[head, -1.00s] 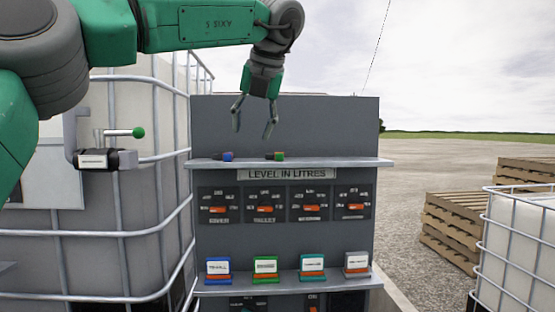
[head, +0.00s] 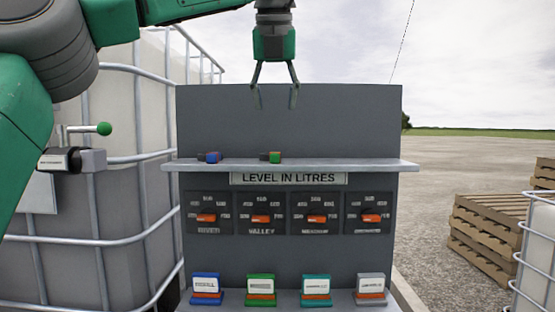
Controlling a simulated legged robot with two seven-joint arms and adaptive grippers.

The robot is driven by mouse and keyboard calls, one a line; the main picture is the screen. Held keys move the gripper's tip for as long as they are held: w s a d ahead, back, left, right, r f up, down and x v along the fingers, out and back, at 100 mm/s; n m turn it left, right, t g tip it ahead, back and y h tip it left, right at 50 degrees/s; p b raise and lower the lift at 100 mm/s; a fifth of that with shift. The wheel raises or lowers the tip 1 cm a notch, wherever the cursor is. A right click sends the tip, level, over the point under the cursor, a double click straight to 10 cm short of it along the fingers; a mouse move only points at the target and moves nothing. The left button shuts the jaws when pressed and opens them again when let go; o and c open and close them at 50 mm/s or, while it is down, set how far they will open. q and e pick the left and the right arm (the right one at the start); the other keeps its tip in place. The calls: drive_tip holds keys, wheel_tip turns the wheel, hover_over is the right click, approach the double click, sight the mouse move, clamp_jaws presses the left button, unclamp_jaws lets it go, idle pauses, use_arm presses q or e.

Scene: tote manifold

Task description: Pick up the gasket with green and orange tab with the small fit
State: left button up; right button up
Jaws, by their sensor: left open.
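A small gasket with a green and orange tab (head: 275,157) sits on the upper shelf of the grey panel; its exact fit marking is too small to read. A second small gasket with a blue tab (head: 210,157) lies to its left on the same shelf. My left gripper (head: 275,98) is open and empty, pointing down above the shelf. Its fingertips are well above the green and orange gasket, roughly in line with it in the picture. My right gripper is not in view.
The upper shelf (head: 340,165) is clear to the right. Below it are the level dials (head: 261,217) and a lower row of coloured card holders (head: 261,290). A caged tote (head: 125,200) stands at left. Wooden pallets (head: 490,230) and another caged tote (head: 540,270) stand at right.

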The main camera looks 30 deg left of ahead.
use_arm(q)
hover_over(275, 153)
drive_tip(key=s+d, duration=0.2)
drive_tip(key=f, duration=0.6)
drive_tip(key=shift+a, duration=0.2)
drive_tip(key=shift+a+p+x, duration=0.15)
drive_tip(key=shift+p+x, duration=0.1)
drive_tip(key=shift+x, duration=1.15)
drive_tip(key=shift+a+p+x, duration=0.15)
drive_tip(key=shift+p+x, duration=0.1)
drive_tip(key=shift+x, duration=1.15)
drive_tip(key=shift+w+r, duration=0.1)
drive_tip(key=shift+r, duration=0.1)
clamp_jaws()
